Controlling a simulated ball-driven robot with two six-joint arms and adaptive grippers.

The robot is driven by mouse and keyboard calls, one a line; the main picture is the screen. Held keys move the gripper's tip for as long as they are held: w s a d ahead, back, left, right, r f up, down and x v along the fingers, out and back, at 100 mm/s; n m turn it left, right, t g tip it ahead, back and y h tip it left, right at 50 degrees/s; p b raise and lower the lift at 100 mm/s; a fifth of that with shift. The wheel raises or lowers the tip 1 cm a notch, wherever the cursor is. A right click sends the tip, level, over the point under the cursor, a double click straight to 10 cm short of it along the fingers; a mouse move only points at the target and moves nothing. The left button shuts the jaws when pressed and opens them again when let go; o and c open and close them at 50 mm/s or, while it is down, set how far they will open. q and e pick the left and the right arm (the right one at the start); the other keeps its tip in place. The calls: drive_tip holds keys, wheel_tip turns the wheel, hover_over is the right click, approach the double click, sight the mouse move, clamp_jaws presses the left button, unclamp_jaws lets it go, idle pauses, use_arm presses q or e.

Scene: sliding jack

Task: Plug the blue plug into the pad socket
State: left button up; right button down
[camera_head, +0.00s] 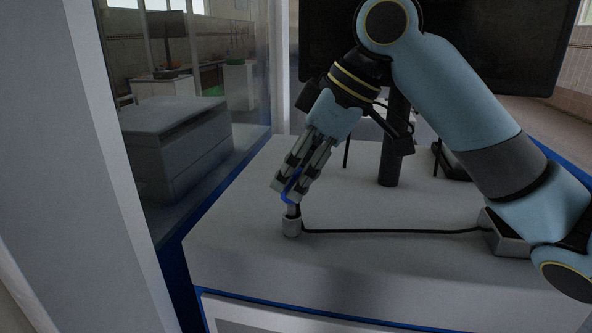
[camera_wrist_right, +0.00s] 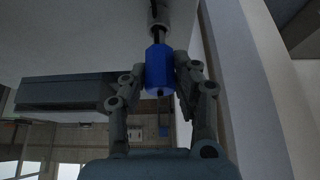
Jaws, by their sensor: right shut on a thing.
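The blue plug (camera_head: 291,186) is held between the fingers of my right gripper (camera_head: 290,190), above the worktop and tilted in the head view. In the right wrist view the blue plug (camera_wrist_right: 159,70) sits between both fingers of the right gripper (camera_wrist_right: 160,82), and its narrow pale tip points away from me. A small pale round socket piece (camera_head: 291,228) stands on the worktop just below the fingertips. The plug's tip meets or overlaps the socket's dark top; how deep it sits I cannot tell. My left gripper does not show.
A black cable (camera_head: 400,231) runs across the pale worktop (camera_head: 330,270) from the socket piece to a grey box (camera_head: 510,243) at right. A dark monitor (camera_head: 470,45) on a post (camera_head: 390,165) stands behind. The worktop's front is clear.

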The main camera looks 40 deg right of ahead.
drive_tip(key=shift+f+b, duration=0.45)
drive_tip(key=shift+f, duration=0.85)
drive_tip(key=c, duration=0.9)
unclamp_jaws()
drive_tip(key=shift+v, duration=6.05)
